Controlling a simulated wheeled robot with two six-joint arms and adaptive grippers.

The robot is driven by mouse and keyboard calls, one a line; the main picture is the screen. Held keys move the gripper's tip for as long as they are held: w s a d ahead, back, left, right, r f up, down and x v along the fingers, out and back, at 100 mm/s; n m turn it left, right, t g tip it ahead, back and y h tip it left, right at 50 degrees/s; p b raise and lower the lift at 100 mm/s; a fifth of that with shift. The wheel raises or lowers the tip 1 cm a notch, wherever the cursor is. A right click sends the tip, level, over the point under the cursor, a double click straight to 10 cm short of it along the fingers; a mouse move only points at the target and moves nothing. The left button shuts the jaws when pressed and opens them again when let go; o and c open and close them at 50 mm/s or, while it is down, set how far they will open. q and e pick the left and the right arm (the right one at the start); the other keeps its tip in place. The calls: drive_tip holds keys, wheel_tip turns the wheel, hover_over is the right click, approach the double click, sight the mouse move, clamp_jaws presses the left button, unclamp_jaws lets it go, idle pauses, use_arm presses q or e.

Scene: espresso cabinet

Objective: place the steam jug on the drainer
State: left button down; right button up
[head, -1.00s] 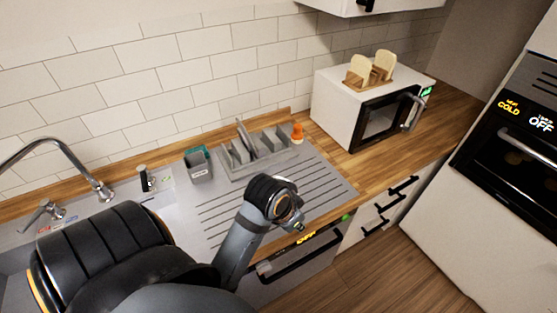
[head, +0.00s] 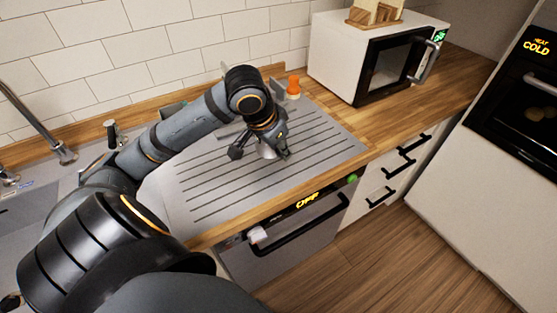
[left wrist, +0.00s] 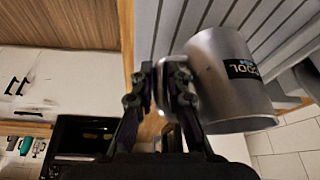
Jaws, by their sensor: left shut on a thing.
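The steam jug (left wrist: 228,82) is a grey metal cup with a dark label reading "COOL". My left gripper (left wrist: 162,92) is shut on its handle at the side of the jug. In the head view my left gripper (head: 262,149) is over the drainer (head: 215,193), the grey ridged metal surface beside the sink. Only a small pale part of the jug (head: 268,153) shows there, beneath the gripper. I cannot tell whether the jug touches the drainer. My right gripper is not in view.
A dish rack, mostly hidden by my left arm, stands at the back of the drainer beside an orange-topped bottle (head: 293,86). A white microwave (head: 365,55) stands to the right. The drainer's front and right parts are clear. The dishwasher (head: 290,240) is below.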

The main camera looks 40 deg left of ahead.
use_arm(q)
drive_tip(key=shift+w+a+f, duration=0.3)
drive_tip(key=shift+a+f, duration=0.05)
drive_tip(key=shift+f, duration=0.75)
drive_tip(key=shift+w+a+f, duration=0.35)
drive_tip(key=shift+a+f, duration=0.05)
drive_tip(key=shift+f, duration=0.65)
drive_tip(key=shift+w+a+f, duration=0.3)
drive_tip(key=shift+a+f, duration=0.05)
drive_tip(key=shift+f, duration=0.75)
drive_tip(key=c, duration=1.3)
unclamp_jaws()
drive_tip(key=shift+f, duration=0.15)
drive_tip(key=shift+c, duration=0.2)
